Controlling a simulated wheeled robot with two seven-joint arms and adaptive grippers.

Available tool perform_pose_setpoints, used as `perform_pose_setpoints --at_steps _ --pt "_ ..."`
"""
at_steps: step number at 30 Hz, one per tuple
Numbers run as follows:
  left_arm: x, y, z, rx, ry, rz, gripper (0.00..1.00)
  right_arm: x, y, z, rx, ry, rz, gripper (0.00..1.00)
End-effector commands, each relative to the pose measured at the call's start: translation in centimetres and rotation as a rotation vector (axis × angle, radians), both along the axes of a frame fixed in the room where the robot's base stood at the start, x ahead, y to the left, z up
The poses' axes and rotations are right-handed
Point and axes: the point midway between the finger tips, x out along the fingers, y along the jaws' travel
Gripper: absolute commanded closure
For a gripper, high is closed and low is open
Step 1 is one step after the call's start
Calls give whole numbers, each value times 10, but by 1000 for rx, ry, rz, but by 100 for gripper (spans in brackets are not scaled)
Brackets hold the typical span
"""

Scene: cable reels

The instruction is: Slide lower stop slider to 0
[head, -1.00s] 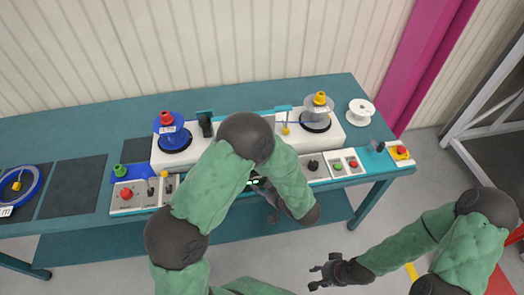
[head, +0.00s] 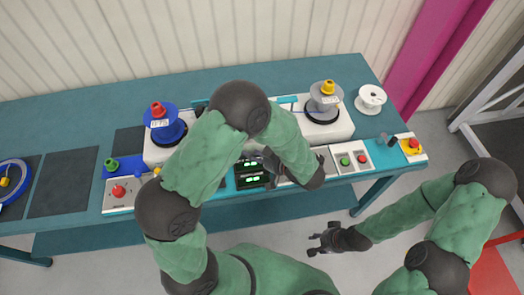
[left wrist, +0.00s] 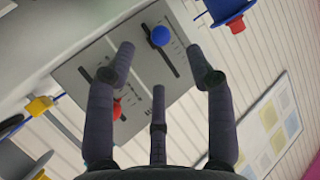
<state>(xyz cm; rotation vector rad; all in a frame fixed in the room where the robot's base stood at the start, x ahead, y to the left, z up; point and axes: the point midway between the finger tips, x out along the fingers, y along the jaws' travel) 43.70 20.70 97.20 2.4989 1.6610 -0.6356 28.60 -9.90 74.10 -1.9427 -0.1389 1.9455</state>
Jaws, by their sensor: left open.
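In the left wrist view, a grey panel (left wrist: 88,74) carries slots with scale marks. A blue knob (left wrist: 160,36) sits on one slot, and a red knob (left wrist: 116,108) shows partly behind my left finger. I cannot tell which knob is the lower stop slider. My left gripper (left wrist: 160,62) is open and empty, its fingers spread in front of the panel, with the blue knob beyond the gap. In the head view my left gripper (head: 268,164) is partly hidden by my arm, beside the black display box. My right gripper (head: 318,242) is open and empty in front of the table.
A blue reel (head: 160,121) and a grey reel (head: 325,97) stand on the white machine. A black display box (head: 250,174) shows green digits. Green and red buttons (head: 353,160), a yellow emergency-stop box (head: 413,147) and a white spool (head: 370,99) are at the right.

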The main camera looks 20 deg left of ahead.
Motion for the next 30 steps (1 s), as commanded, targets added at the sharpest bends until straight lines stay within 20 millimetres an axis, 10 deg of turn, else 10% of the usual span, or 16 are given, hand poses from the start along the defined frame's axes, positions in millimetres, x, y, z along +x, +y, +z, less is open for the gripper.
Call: perform_pose_setpoints --at_steps 12,25,30 --pt "19 51 -23 -1 0 1 46 0 0 -14 0 -1 0 60" --pt "22 59 -25 -1 -1 -1 46 0 0 -15 0 -1 0 60" --pt "22 58 -25 -1 -1 -1 88 0 0 -15 0 -1 0 60"
